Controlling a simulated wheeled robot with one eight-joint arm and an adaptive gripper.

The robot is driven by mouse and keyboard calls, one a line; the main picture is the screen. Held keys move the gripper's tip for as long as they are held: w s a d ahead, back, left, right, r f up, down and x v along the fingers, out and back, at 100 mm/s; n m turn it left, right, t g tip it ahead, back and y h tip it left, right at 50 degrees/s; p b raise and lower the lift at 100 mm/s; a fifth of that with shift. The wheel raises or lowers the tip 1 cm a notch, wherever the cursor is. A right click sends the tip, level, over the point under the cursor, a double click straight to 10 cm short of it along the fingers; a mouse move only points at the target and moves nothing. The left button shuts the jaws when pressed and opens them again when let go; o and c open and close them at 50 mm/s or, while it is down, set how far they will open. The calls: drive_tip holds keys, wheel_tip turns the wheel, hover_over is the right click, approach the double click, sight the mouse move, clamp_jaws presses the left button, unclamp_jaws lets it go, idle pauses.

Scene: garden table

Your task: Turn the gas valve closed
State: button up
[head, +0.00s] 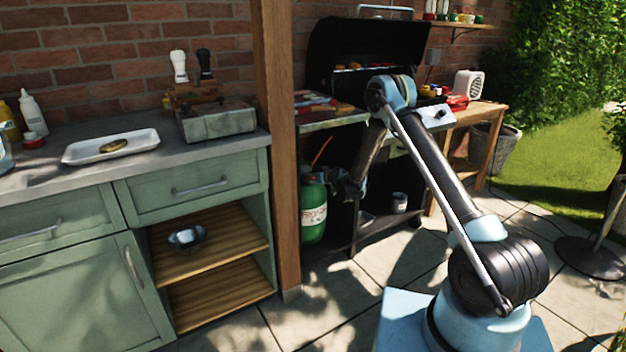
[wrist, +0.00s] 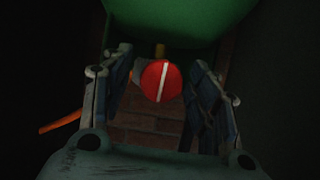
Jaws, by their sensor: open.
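The gas valve is a round red knob (wrist: 161,81) with a white stripe, seen in the wrist view. The stripe runs nearly upright in that picture, leaning slightly right at the top. The knob sits by the green gas bottle (wrist: 175,20), which also stands beside the wooden post in the head view (head: 314,212). My gripper (wrist: 160,98) is open, with one finger on each side of the knob and a gap showing on both sides. In the head view my gripper (head: 345,186) is beside the bottle's upper part, and the knob is hidden there.
An orange hose (head: 322,152) rises from the bottle. The wooden post (head: 277,140) stands close on the left. The open grill (head: 365,65) is above and behind, with a lower shelf holding a small pot (head: 399,202).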

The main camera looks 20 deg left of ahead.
drive_tip(key=c, duration=1.1)
drive_tip(key=shift+w+m, duration=0.15)
drive_tip(key=shift+m, duration=0.15)
drive_tip(key=shift+w+d+m+g+y, duration=0.15)
drive_tip(key=shift+m+g+y, duration=0.55)
drive_tip(key=shift+m, duration=0.5)
drive_tip(key=m+g+y, duration=0.1)
drive_tip(key=m+y, duration=0.1)
drive_tip(key=m, duration=0.1)
drive_tip(key=m+y, duration=0.1)
drive_tip(key=m, duration=0.2)
drive_tip(key=shift+d+f+m+g+y, duration=0.1)
drive_tip(key=shift+f+m+g+y, duration=0.05)
drive_tip(key=shift+m+g+y, duration=0.2)
drive_tip(key=shift+m+y, duration=0.85)
drive_tip(key=shift+m, duration=0.8)
